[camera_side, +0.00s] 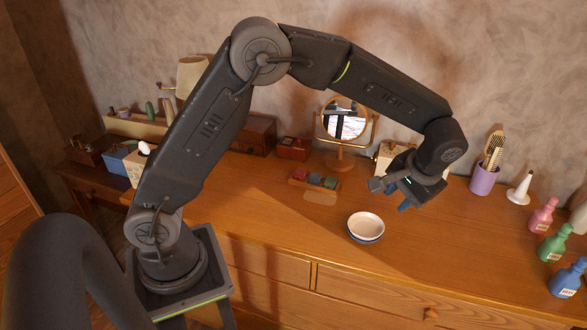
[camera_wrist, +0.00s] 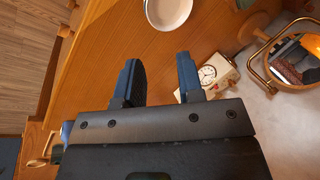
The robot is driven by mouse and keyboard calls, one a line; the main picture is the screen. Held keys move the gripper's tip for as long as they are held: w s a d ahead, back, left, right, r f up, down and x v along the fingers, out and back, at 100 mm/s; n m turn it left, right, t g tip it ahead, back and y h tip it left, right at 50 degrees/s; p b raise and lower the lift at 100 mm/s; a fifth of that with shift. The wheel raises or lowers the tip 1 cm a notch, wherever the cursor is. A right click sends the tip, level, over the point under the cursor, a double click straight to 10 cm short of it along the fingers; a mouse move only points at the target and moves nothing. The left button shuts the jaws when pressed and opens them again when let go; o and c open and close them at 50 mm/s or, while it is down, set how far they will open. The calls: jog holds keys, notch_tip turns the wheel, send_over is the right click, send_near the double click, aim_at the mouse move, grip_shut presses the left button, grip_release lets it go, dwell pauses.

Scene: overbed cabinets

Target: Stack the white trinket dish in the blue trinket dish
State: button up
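The white trinket dish (camera_side: 366,223) sits upright on the dresser top, in the blue trinket dish (camera_side: 366,240). Only a thin blue edge shows beneath the white one. In the wrist view the white dish (camera_wrist: 170,10) is cut by the top edge, and the blue dish cannot be made out there. My gripper (camera_side: 391,195) is above the dresser, up and to the right of the dishes, apart from them. In the wrist view my gripper (camera_wrist: 158,65) has its two dark blue fingers spread with nothing between them.
A round mirror (camera_side: 343,121) on a wooden stand is behind the dishes. A small tray with coloured pieces (camera_side: 315,180) lies left of it. A cream clock (camera_wrist: 209,75) stands behind my gripper. A purple brush cup (camera_side: 484,180) and several bottles (camera_side: 541,216) are at the right.

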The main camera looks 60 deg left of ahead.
jog(key=s+a+r+t+h, duration=0.2)
jog(key=s+a+r, duration=0.2)
jog(key=s+r, duration=0.7)
jog(key=s+a+m+t+h, duration=0.1)
jog(key=s+t+h, duration=0.1)
jog(key=s, duration=1.2)
jog(key=shift+r+m+t, duration=0.3)
jog(key=shift+r+t, duration=0.05)
jog(key=shift+t, duration=0.55)
